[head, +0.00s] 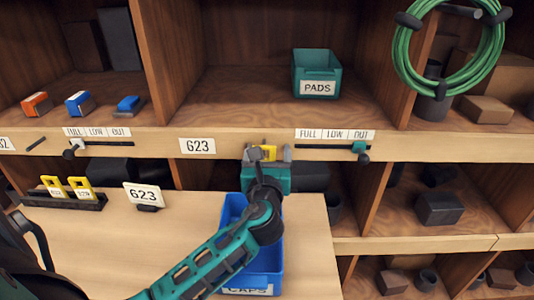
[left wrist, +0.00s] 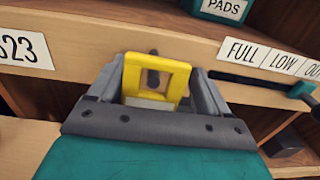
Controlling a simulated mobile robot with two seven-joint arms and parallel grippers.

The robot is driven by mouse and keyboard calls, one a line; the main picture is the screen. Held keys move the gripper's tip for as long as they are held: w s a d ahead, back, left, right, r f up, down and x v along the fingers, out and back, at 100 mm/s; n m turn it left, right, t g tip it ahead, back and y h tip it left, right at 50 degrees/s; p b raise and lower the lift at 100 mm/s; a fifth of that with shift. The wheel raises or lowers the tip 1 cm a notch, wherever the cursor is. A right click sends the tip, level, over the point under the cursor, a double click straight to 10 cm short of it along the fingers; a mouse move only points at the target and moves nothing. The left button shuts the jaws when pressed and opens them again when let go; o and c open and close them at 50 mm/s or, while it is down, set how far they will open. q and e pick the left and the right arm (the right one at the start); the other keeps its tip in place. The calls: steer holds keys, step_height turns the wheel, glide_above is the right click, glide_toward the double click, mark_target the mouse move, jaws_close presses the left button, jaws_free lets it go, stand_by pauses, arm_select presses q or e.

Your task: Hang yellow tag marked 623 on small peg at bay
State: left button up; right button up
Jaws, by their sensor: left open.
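A yellow tag (head: 268,152) is at the shelf's front edge, right of the 623 label (head: 198,145). My right gripper is not in view.
A black rack (head: 64,203) with two yellow tags and a 623 card (head: 143,195) stand on the worktop. A blue bin (head: 265,262) is below my left arm. A green-knobbed slider (head: 358,147) is just right of the gripper. A teal PADS bin (head: 317,73) sits above.

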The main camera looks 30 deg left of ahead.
arm_select(q)
steer(key=shift+a+y, duration=0.3)
steer(key=shift+a, duration=0.3)
steer(key=shift+s+d+f, duration=0.25)
steer(key=shift+s+d, duration=0.1)
steer(key=shift+s, duration=0.2)
steer(key=shift+s+d+f, duration=0.25)
steer(key=shift+s+d, duration=0.05)
steer(key=shift+s, duration=0.25)
steer(key=v, duration=1.1)
steer(key=shift+w+d+r, duration=0.2)
steer(key=shift+d+r, duration=0.15)
steer(key=shift+r, duration=0.35)
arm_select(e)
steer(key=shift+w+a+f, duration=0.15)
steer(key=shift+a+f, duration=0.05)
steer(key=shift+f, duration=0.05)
